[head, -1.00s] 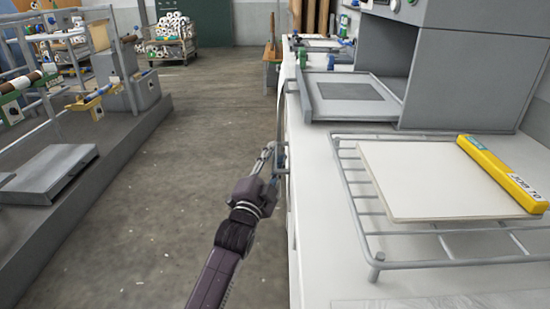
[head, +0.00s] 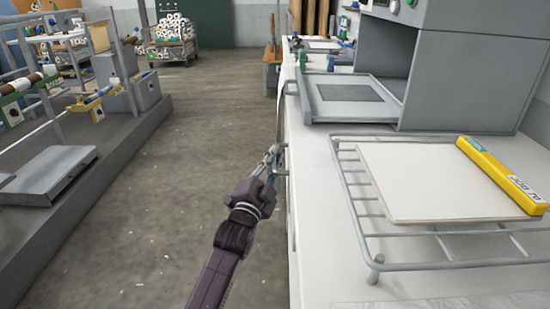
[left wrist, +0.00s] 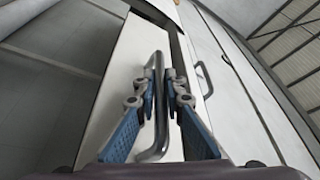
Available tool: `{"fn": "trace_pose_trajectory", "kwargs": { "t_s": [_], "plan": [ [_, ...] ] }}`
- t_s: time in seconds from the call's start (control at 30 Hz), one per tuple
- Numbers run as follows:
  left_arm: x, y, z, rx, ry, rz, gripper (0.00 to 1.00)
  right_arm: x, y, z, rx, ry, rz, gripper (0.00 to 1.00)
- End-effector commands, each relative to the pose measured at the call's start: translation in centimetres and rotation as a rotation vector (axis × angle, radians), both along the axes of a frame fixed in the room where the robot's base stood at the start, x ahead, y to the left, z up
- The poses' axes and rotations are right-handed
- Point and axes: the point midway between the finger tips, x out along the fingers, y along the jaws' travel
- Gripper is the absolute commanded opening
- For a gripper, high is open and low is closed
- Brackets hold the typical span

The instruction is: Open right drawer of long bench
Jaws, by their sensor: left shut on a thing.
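The long bench (head: 312,215) is white and runs away from me along the right of the head view. My left gripper (head: 277,156) is low at its left side face. In the left wrist view, the left gripper (left wrist: 162,88) is shut on a grey bar handle (left wrist: 160,125), with one blue finger on each side of the bar. The handle is on a white drawer front (left wrist: 126,65). A dark strip runs along that front's right edge; how far the drawer stands out is unclear. My right gripper is not in view.
A second handle (left wrist: 205,80) sits on the neighbouring white panel. On the bench top are a wire rack (head: 365,215) with a pale board (head: 430,180) and a yellow bar (head: 500,175). The floor (head: 150,200) left of the bench is clear up to a grey platform (head: 60,225).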

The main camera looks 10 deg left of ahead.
Motion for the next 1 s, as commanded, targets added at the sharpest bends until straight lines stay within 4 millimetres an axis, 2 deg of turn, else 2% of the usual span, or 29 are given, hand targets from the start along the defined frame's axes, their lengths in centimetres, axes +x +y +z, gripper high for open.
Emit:
{"fn": "trace_pose_trajectory", "kwargs": {
  "t_s": [0.03,0.17,0.37,0.5,0.7,0.83,1.0],
  "plan": [
    [-0.1,0.3,0.0,0.002,0.001,0.001,0.0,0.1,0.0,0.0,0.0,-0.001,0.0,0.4],
    [-0.3,1.6,0.1,0.006,0.001,0.002,0.0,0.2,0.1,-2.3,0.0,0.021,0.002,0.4],
    [-1.0,5.2,0.1,0.008,0.003,0.003,0.0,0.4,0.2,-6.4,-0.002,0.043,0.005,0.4],
    [-1.7,8.5,0.1,0.008,0.006,0.003,0.0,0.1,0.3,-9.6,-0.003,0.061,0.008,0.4],
    [-2.7,13.7,0.1,0.008,0.005,0.004,0.0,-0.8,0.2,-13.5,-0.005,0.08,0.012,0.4],
    [-3.5,17.1,0.0,0.008,0.006,0.003,0.0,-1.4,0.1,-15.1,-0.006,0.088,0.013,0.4],
    [-4.3,21.3,-0.1,0.006,0.004,0.004,0.0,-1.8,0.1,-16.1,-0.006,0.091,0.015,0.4]
  ]
}}
